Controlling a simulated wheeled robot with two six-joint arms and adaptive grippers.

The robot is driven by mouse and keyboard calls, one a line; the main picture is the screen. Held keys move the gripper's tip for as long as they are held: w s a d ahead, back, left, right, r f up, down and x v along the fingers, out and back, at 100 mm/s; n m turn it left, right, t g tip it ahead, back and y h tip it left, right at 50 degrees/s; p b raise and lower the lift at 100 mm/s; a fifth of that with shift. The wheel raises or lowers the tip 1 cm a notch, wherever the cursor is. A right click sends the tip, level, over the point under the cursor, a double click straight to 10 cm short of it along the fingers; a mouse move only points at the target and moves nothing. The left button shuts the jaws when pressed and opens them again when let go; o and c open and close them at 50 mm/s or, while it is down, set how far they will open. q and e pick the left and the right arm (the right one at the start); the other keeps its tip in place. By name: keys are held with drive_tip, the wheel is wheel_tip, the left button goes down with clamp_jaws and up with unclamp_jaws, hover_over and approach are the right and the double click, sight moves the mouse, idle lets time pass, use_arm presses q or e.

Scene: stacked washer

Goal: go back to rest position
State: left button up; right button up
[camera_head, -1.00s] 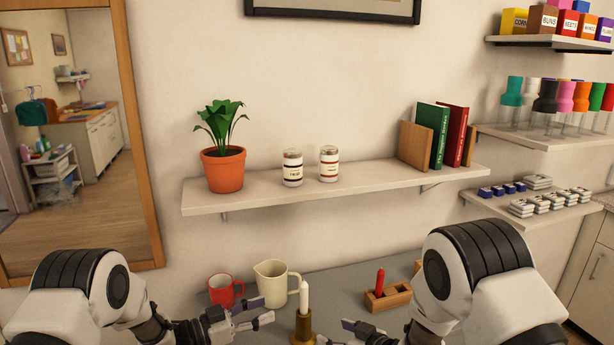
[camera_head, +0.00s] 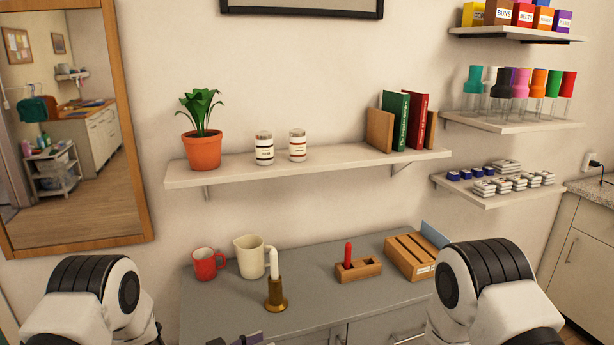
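My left arm comes in from the lower left, and a small part of my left gripper (camera_head: 248,340) shows at the bottom edge, in front of the grey cabinet. Most of it is cut off, so its opening cannot be made out. My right arm shows at the lower right, but its gripper is below the picture. No object is seen held.
A grey cabinet top (camera_head: 215,305) bears a red mug (camera_head: 206,265), cream jug (camera_head: 249,258), candle in a brass holder (camera_head: 276,295), wooden block with a red candle (camera_head: 358,270) and wooden box (camera_head: 412,257). A wall shelf (camera_head: 330,165) is above.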

drive_tip(key=s+d+f+m+g+h, duration=0.3)
drive_tip(key=s+d+f, duration=0.3)
drive_tip(key=s+f, duration=0.45)
use_arm(q)
drive_tip(key=s+a+f+n+g+y+b, duration=0.15)
drive_tip(key=s+a+f+n+y, duration=0.3)
drive_tip(key=s+f, duration=0.55)
drive_tip(key=s+a+f+n+g+y, duration=0.4)
drive_tip(key=s+f, duration=0.3)
drive_tip(key=s, duration=0.4)
drive_tip(key=s+a+g+y, duration=0.2)
drive_tip(key=s, duration=0.6)
drive_tip(key=s+a+g+y, duration=0.2)
drive_tip(key=s+a, duration=0.1)
drive_tip(key=s, duration=0.5)
drive_tip(key=shift+s+a+f+y, duration=0.15)
drive_tip(key=shift+s+a+y, duration=0.2)
use_arm(e)
drive_tip(key=s+d+m+g+h, duration=0.1)
drive_tip(key=s+d+g, duration=0.2)
drive_tip(key=s, duration=0.8)
drive_tip(key=s+d+m+g+h, duration=0.1)
drive_tip(key=s+d+g+h, duration=0.1)
drive_tip(key=s, duration=0.9)
drive_tip(key=shift+s+d+g, duration=0.4)
drive_tip(key=shift+d+g, duration=0.2)
drive_tip(key=shift+d, duration=0.6)
